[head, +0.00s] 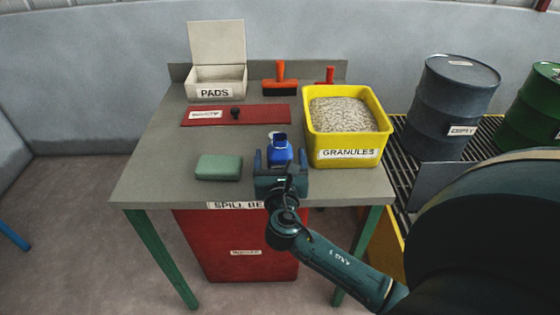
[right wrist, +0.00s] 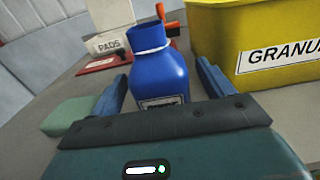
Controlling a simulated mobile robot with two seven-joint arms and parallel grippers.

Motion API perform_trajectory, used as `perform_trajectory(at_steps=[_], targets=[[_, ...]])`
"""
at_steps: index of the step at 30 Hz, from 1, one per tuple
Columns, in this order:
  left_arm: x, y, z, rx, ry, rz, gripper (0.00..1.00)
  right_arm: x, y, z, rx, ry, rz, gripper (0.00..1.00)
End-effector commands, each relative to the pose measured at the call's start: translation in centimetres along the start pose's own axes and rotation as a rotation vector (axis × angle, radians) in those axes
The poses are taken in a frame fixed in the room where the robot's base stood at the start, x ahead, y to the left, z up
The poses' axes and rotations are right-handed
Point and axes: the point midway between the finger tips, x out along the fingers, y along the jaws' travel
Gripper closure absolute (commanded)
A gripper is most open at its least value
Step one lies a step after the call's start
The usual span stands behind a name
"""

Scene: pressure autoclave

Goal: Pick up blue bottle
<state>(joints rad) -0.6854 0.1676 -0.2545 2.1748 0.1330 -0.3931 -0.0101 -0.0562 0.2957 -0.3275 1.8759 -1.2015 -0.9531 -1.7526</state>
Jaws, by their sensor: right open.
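The blue bottle (head: 280,150) stands upright on the grey table (head: 150,180), left of the yellow bin. My right gripper (head: 280,162) is at the bottle from the front, with its fingers open on either side of it. In the right wrist view the bottle (right wrist: 158,80) stands between the two blue fingers (right wrist: 160,95), with a gap to the finger on each side. Its white label is partly hidden behind the gripper's body. My left gripper is not in view.
The yellow GRANULES bin (head: 348,135) stands close on the right. A green block (head: 219,167) lies to the left. Behind are a red lid (head: 255,114), a PADS box (head: 217,80) and an orange brush (head: 280,80). Drums (head: 455,105) stand beyond the table on the right.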

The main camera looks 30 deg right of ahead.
Motion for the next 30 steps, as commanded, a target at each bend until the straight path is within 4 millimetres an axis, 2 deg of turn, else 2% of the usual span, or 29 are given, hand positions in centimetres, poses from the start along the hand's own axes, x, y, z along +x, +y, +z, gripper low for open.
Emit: perform_trajectory(at_steps=[3, 10, 28, 30], targets=[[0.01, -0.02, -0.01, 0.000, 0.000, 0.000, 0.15, 0.76, -0.04, 0.00, 0.000, 0.000, -0.001, 0.20], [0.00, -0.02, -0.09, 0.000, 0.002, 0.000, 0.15, 0.77, -0.03, 0.00, 0.000, 0.000, 0.000, 0.22], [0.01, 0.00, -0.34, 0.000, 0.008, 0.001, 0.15, 0.72, -0.01, -0.01, 0.000, 0.000, 0.000, 0.71], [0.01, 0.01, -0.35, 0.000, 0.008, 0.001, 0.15, 0.73, -0.01, 0.04, 0.001, -0.001, 0.000, 0.71]])
